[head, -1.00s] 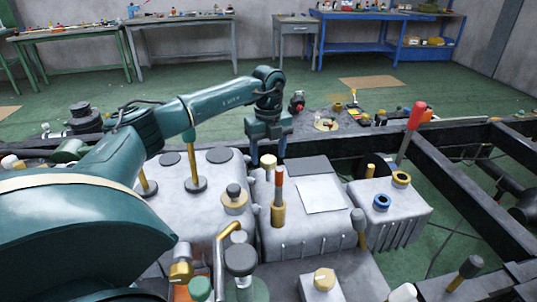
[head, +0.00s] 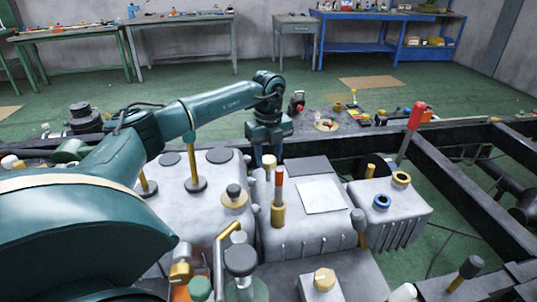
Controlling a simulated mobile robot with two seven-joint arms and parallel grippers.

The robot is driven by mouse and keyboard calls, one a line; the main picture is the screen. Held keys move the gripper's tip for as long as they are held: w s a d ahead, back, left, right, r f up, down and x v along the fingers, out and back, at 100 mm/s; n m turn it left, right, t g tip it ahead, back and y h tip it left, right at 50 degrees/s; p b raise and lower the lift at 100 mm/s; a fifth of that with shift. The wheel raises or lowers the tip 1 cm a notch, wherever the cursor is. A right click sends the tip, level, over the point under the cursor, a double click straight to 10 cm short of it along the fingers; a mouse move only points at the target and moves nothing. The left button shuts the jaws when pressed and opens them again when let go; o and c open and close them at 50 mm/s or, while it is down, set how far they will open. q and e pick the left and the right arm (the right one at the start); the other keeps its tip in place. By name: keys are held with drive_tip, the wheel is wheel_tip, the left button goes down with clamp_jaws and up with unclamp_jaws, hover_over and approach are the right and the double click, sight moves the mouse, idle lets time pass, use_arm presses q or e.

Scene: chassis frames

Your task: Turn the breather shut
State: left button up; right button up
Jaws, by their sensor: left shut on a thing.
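The breather looks to be the small pale cap on a brass neck (head: 269,161) at the back of the middle grey housing; I cannot be sure of its name from the picture. My left gripper (head: 268,154) comes down from above, its dark blue fingers on either side of this cap. It is shut on the cap, which stays upright on its neck. The fingers partly hide the cap's sides, and its exact turn cannot be read. My right gripper is not in view.
A brass post with an orange top (head: 278,195) stands just in front of the cap. A red-handled lever (head: 413,120) rises at the right. Dark chassis rails (head: 450,170) run behind and to the right. A brass-capped block (head: 320,284) is in front.

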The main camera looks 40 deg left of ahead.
use_arm(q)
drive_tip(key=shift+r+m+p, duration=0.1)
drive_tip(key=shift+m+p, duration=0.2)
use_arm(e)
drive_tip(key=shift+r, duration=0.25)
use_arm(q)
drive_tip(key=shift+m+p, duration=0.55)
drive_tip(key=shift+m, duration=0.45)
drive_tip(key=m+p, duration=0.1)
drive_tip(key=m, duration=0.2)
drive_tip(key=shift+m, duration=0.3)
drive_tip(key=m+p, duration=0.1)
drive_tip(key=m, duration=0.1)
drive_tip(key=shift+m, duration=0.3)
drive_tip(key=m, duration=0.4)
drive_tip(key=shift+m, duration=0.3)
drive_tip(key=shift+m+p, duration=0.35)
drive_tip(key=shift+m, duration=1.85)
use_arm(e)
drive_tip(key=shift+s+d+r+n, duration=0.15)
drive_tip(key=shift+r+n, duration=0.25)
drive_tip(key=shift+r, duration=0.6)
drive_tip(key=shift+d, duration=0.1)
use_arm(q)
drive_tip(key=o, duration=1)
drive_tip(key=shift+c, duration=0.2)
